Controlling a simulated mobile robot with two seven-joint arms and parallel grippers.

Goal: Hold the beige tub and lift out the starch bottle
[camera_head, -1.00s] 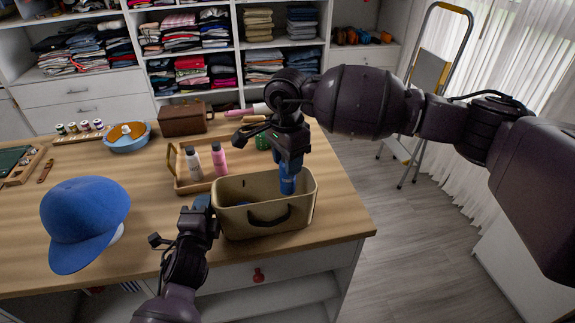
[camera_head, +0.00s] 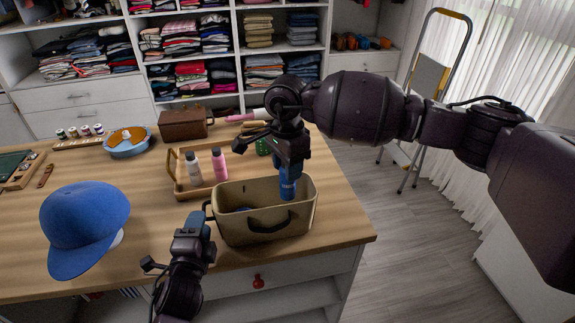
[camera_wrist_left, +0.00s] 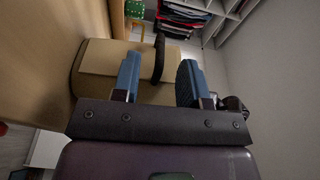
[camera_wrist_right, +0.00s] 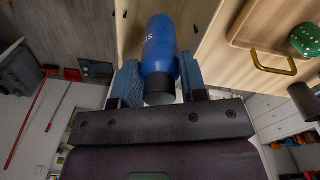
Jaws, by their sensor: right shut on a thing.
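The beige tub (camera_head: 245,233) stands on the table near its front right corner, with black handles on its side. The blue starch bottle (camera_head: 288,187) is upright, its lower end inside the tub's opening. I cannot tell whether it touches the tub's floor. My right gripper (camera_head: 289,166) is shut on the bottle's top from above; in the right wrist view the bottle (camera_wrist_right: 160,47) sits between the fingers. My left gripper (camera_head: 197,222) is open beside the tub's left end. In the left wrist view, a black handle (camera_wrist_left: 158,58) shows between and beyond its fingers.
A wooden tray (camera_head: 176,185) with a white bottle (camera_head: 193,168) and a pink bottle (camera_head: 219,164) stands just behind the tub. A blue cap (camera_head: 84,225) lies to the left. A brown box (camera_head: 183,124) and blue bowl (camera_head: 128,148) are farther back.

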